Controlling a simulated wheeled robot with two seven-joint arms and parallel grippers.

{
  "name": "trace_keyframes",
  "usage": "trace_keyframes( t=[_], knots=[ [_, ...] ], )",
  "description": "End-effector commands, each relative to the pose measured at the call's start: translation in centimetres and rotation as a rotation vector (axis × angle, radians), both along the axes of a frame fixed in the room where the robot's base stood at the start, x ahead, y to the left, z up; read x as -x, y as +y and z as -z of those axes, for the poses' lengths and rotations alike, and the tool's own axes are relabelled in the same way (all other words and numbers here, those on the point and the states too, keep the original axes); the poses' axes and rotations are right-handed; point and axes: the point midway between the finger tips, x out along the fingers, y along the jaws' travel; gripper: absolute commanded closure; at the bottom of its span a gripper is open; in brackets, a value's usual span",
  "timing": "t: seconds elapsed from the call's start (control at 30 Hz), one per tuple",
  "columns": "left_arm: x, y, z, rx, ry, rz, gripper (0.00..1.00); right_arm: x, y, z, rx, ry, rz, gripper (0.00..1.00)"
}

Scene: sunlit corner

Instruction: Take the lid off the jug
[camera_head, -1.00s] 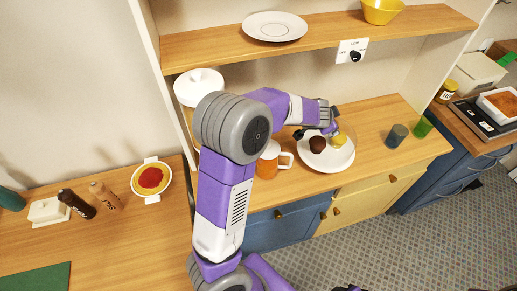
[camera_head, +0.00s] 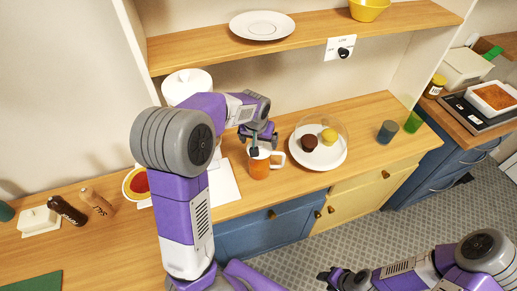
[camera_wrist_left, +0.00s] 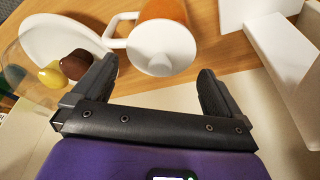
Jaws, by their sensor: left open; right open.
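The jug (camera_head: 259,169) is orange with a white handle and stands upright on the wooden counter. Its white lid (camera_wrist_left: 158,47), with a round knob, is on top in the left wrist view. My left gripper (camera_head: 264,146) is open just above the jug and partly covers the lid in the head view. In the left wrist view its fingers (camera_wrist_left: 158,70) are spread on either side below the lid's knob, with nothing between them. My right gripper (camera_head: 331,278) is low over the floor, away from the counter; it is open and empty.
A white plate (camera_head: 318,162) with a brown muffin and a yellow item under a clear dome is right of the jug. A white lidded canister (camera_head: 187,84) stands behind my left arm. A shelf (camera_head: 300,40) spans above. Cups (camera_head: 387,132) stand at the counter's right end.

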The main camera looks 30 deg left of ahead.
Motion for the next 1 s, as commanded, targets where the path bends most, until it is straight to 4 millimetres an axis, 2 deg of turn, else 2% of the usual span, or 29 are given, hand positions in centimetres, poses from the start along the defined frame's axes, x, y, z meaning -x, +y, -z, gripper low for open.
trace_keyframes(
  t=[0.1, 0.2, 0.47, 0.7, 0.9, 1.0],
  knots=[
    [-0.4, 0.1, 2.0, -0.001, 0.003, -0.001, 0.00, 0.0, 0.0, 0.3, 0.000, 0.000, 0.000, 0.57],
    [-0.7, 0.2, 2.8, -0.001, 0.001, 0.000, 0.00, 0.0, 0.0, 0.3, 0.000, 0.000, 0.000, 0.57],
    [-0.8, 0.2, 3.0, -0.001, -0.002, 0.001, 0.00, 0.0, 0.0, 0.3, 0.000, 0.000, 0.000, 0.57],
    [-0.8, 0.2, 3.0, -0.001, -0.002, 0.001, 0.35, 0.0, 0.0, 0.3, 0.000, 0.000, 0.000, 0.57],
    [-0.9, 0.2, 3.0, -0.001, -0.002, 0.001, 0.35, 0.0, 0.0, 0.3, 0.000, 0.000, 0.000, 0.57],
    [-0.9, 0.2, 2.3, -0.001, -0.004, 0.001, 0.35, 0.0, 0.0, 0.2, 0.000, 0.000, 0.000, 0.57]
  ],
)
